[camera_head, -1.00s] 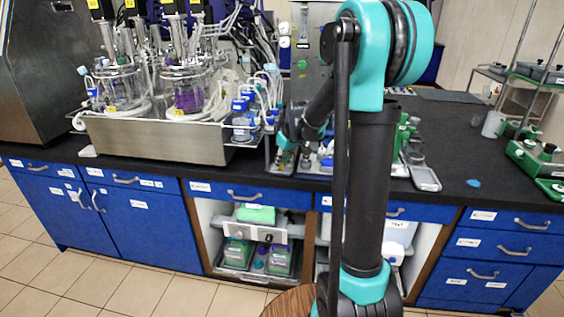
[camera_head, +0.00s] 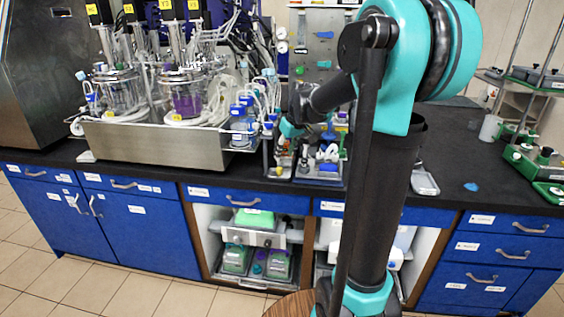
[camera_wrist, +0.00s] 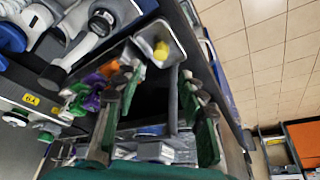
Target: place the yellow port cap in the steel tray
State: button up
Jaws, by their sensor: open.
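The yellow port cap (camera_wrist: 161,50) lies inside a small steel tray (camera_wrist: 178,52) at the top middle of the wrist view. In the head view the tray (camera_head: 268,174) stands at the front edge of the bench, with a small yellow spot inside it. My gripper (camera_wrist: 163,90) is open, with its two green-and-dark fingers wide apart and nothing seen between them. The cap lies beyond the fingertips, apart from them. In the head view my gripper (camera_head: 285,145) is small and dark, above the tray.
The bioreactor vessels (camera_head: 185,98) stand in a large steel basin (camera_head: 155,142) to the left. Blue-capped bottles (camera_head: 240,122) stand close to my gripper. A rack with several coloured parts (camera_head: 322,168) is just right of the tray.

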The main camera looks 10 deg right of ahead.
jog(key=s+d+f+m, duration=0.1)
jog(key=s+f, duration=0.4)
jog(key=s, duration=0.4)
jog(key=s+d+f+m+h, duration=0.1)
jog(key=s+d+f+m, duration=0.1)
jog(key=s+f, duration=0.3)
jog(key=s+d+f+m+h, duration=0.1)
jog(key=s+f, duration=0.4)
jog(key=s, duration=0.9)
jog(key=shift+d+m, duration=0.25)
jog(key=shift+m, duration=0.45)
